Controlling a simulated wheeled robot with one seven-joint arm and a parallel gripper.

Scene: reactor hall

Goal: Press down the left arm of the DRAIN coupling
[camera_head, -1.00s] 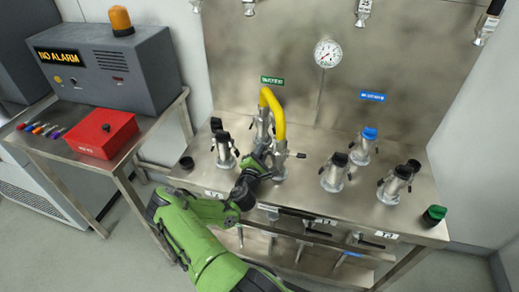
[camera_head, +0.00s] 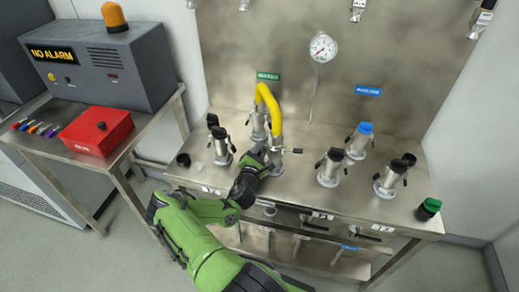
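Several silver couplings with side arms stand on the steel bench. A yellow hose (camera_head: 268,103) links a rear coupling (camera_head: 258,124) and a front coupling (camera_head: 275,158). My gripper (camera_head: 264,157) is at the left side of the front coupling, where that coupling's left arm is hidden behind it. I cannot tell whether it touches. Its fingers are too small and dark to show whether they are open. The front coupling's right arm (camera_head: 297,151) sticks out sideways. The green label (camera_head: 268,77) and blue label (camera_head: 368,91) are too blurred to read, so I cannot tell which coupling is DRAIN.
A black-capped coupling (camera_head: 221,146) stands left of my gripper. A blue-capped coupling (camera_head: 359,141) and two black-capped ones (camera_head: 329,169) (camera_head: 391,179) stand to the right. A green-topped knob (camera_head: 429,209) is at the right corner. A side table holds a red box (camera_head: 96,132) and grey alarm unit (camera_head: 105,75).

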